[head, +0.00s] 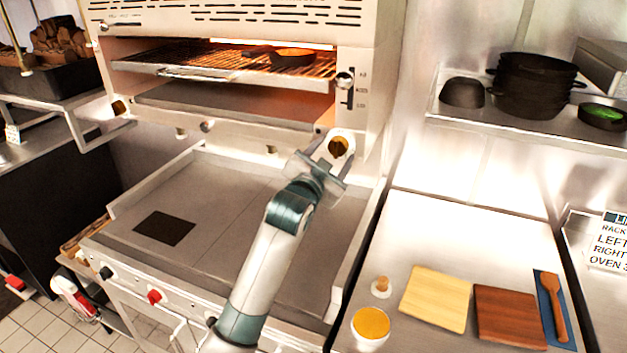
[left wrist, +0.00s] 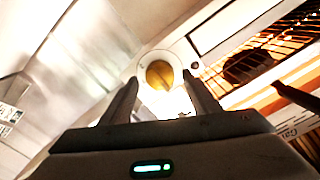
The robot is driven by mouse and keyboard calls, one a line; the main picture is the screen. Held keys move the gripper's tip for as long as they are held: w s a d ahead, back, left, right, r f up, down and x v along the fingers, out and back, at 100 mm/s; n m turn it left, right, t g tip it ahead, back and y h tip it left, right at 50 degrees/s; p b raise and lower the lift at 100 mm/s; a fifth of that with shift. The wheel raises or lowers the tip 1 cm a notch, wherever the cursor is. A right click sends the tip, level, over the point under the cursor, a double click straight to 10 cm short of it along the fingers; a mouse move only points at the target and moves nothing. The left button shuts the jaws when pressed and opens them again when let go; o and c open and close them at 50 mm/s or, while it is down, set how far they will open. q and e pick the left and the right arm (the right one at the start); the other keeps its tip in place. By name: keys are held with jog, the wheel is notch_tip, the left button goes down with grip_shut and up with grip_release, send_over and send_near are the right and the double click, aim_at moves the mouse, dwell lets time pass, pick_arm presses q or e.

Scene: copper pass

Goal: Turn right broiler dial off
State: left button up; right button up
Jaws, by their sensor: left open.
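The right broiler dial (head: 339,147) is a round brass-coloured knob on a pale round plate at the lower right of the broiler (head: 225,115). In the left wrist view the dial (left wrist: 159,75) shows just beyond and between my fingertips. My left gripper (head: 328,165) is open right in front of the dial; its fingers (left wrist: 168,98) stand on either side of it in the wrist view. I cannot tell whether they touch it. A second brass dial (head: 120,107) is at the broiler's left end. My right gripper is not in view.
The broiler rack (head: 215,66) glows orange and holds a pan (head: 293,57). A lever (head: 345,80) sits above the right dial. Below is a flat griddle (head: 250,195). To the right are a counter with boards (head: 436,298) and a shelf with dark pots (head: 535,85).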

pick_arm(q)
jog(key=b+v, duration=0.5)
jog(key=v, duration=1.1)
jog(key=shift+s+b, duration=0.3)
jog(key=shift+a, duration=0.15)
